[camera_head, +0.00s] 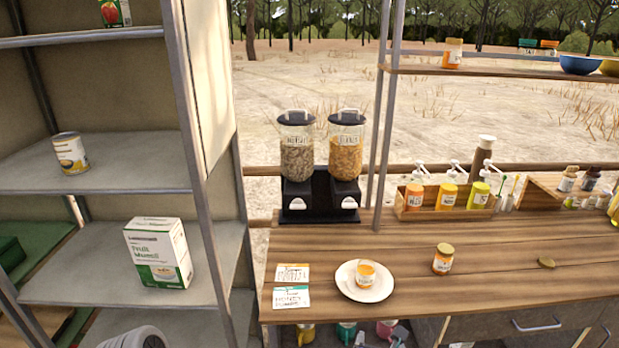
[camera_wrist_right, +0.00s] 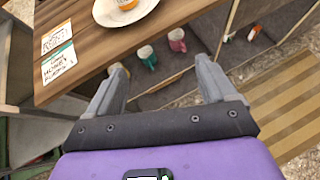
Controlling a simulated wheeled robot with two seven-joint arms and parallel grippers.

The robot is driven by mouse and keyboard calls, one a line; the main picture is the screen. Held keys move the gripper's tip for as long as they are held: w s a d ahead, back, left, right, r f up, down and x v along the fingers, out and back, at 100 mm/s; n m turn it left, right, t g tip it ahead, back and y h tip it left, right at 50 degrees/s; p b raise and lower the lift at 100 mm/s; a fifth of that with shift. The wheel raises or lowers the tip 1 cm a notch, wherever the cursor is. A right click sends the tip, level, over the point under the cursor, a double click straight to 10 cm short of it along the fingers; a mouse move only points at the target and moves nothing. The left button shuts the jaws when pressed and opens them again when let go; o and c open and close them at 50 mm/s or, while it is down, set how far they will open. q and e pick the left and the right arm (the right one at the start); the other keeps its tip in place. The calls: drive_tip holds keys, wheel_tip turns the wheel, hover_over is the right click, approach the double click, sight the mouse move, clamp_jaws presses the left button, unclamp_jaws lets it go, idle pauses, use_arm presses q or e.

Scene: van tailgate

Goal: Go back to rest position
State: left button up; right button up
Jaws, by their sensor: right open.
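My right gripper (camera_wrist_right: 160,66) shows in the right wrist view with its two grey fingers spread wide apart. Nothing is between the fingers. It is near the front edge of the wooden counter (camera_head: 450,235), with the plate and cards beyond it in that view. My left gripper is in neither view.
On the counter are a white plate (camera_head: 345,285) holding a small jar (camera_head: 365,274), two cards (camera_head: 291,298), another jar (camera_head: 443,259) and a cereal dispenser (camera_head: 320,190). Metal shelves (camera_head: 110,165) stand left, holding a can (camera_head: 70,153) and a muesli box (camera_head: 158,252). Cups (camera_wrist_right: 177,40) sit below the counter.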

use_arm(q)
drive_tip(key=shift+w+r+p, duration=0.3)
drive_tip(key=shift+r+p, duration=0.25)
drive_tip(key=shift+p, duration=0.1)
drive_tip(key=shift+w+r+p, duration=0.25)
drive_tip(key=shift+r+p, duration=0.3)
drive_tip(key=shift+p, duration=0.05)
use_arm(e)
drive_tip(key=s+a+f+m+g+y, duration=0.2)
drive_tip(key=s+f+m, duration=0.3)
drive_tip(key=f+m, duration=0.4)
drive_tip(key=s+a+f+m+g+y, duration=0.2)
drive_tip(key=s+f+m+g, duration=0.3)
drive_tip(key=f+m, duration=0.5)
drive_tip(key=s+a+f+m+g+y, duration=0.2)
drive_tip(key=s+f+m, duration=0.4)
drive_tip(key=f+m, duration=0.4)
drive_tip(key=m+g+y, duration=0.1)
drive_tip(key=m, duration=0.4)
drive_tip(key=shift+g, duration=0.4)
